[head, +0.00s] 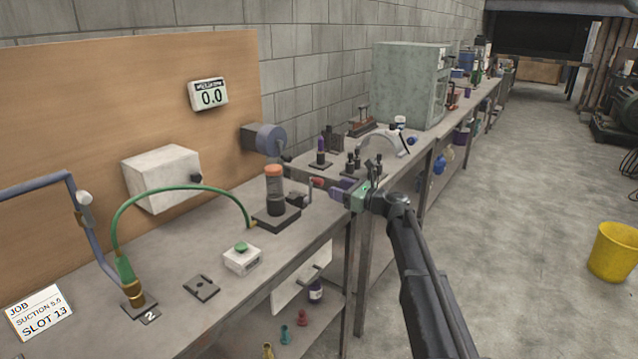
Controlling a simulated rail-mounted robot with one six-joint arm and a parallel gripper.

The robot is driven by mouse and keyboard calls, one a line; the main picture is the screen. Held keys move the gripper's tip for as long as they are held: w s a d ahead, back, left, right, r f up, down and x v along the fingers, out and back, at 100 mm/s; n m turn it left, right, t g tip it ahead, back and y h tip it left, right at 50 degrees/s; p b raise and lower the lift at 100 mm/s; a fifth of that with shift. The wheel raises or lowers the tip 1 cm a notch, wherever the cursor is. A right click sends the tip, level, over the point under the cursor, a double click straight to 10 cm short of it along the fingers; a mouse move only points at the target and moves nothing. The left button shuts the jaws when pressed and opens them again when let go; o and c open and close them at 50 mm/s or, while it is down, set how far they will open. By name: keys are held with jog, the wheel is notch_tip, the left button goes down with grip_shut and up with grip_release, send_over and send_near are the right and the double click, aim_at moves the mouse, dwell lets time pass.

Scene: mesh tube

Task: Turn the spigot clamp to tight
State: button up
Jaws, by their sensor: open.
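My gripper (340,190) is over the bench's front edge, with purple fingers pointing left. The fingers look apart and I see nothing held between them. Just left of the fingertips is a small lever with a red knob (317,182) on a grey post, beside a black base; this may be the spigot clamp, but I cannot tell for sure. Any gap between the fingers and the knob is too small to judge. A green hose (180,188) runs from a brass fitting (134,297) to near this base.
A job card (40,312) reads suction 5.5, slot 13. A white box with a green button (242,259) sits in front of the base. Small black-tipped pieces (353,162) stand behind my gripper. The floor at right is mostly clear.

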aim_at(323, 183)
jog(key=x, duration=0.8)
jog(key=shift+w+a, duration=0.15)
jog(key=shift+a, duration=0.05)
grip_shut()
